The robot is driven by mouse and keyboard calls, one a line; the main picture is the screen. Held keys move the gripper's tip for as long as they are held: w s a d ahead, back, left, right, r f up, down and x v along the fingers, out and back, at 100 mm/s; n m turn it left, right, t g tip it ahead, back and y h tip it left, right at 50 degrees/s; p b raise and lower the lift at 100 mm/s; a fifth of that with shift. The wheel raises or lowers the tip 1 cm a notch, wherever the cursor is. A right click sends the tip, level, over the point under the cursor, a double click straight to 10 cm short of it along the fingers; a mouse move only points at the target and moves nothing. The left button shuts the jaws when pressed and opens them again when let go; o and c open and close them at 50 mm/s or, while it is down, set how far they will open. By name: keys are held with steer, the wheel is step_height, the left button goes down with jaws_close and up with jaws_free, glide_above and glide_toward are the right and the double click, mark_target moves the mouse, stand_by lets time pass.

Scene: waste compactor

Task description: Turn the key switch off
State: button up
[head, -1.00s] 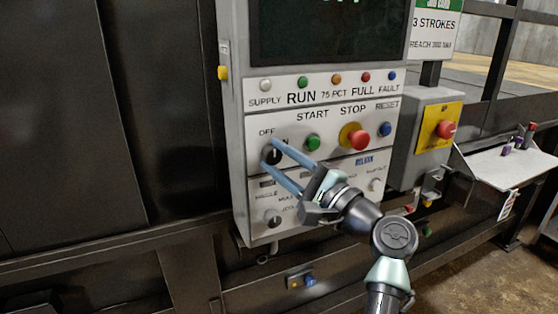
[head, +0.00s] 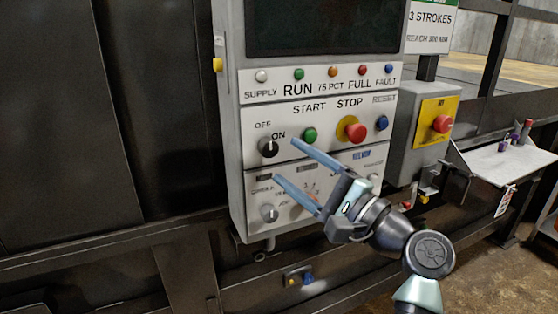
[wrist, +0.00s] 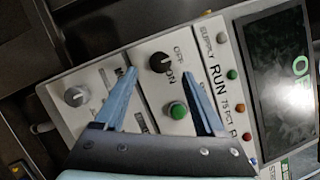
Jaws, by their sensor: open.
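The key switch (head: 268,147) is a round black knob with a pale mark, on the grey control panel between the OFF and ON labels. It also shows in the wrist view (wrist: 160,62), where the pale mark seems to lie on the ON side; its exact angle is hard to read. My gripper (head: 285,160) is open and empty, with its two blue fingers pointing at the panel. In the head view its tips are right of and below the knob, apart from it. In the wrist view the knob shows between the fingertips.
The green START button (head: 310,135), red STOP button (head: 356,133) and blue RESET button (head: 382,123) are right of the switch. A grey knob (head: 269,213) sits below. A red emergency button (head: 442,124) is on a side box. A dark screen (head: 320,25) is above.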

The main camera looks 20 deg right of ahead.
steer(key=b+v, duration=0.1)
steer(key=v, duration=0.7)
steer(key=shift+b, duration=0.3)
steer(key=w+a+r+n+t+h, duration=0.2)
steer(key=w+a+r+n+h, duration=0.25)
steer(key=a+r+n, duration=0.6)
steer(key=s+a+r+n+t+h, duration=0.3)
steer(key=s+a+r+n+t, duration=0.3)
steer(key=s+a+r, duration=0.7)
steer(key=shift+s+a+r+n+t, duration=0.35)
steer(key=shift+s+r+n, duration=0.2)
steer(key=shift+n, duration=0.4)
steer(key=shift+w, duration=0.1)
steer(key=shift+c, duration=0.2)
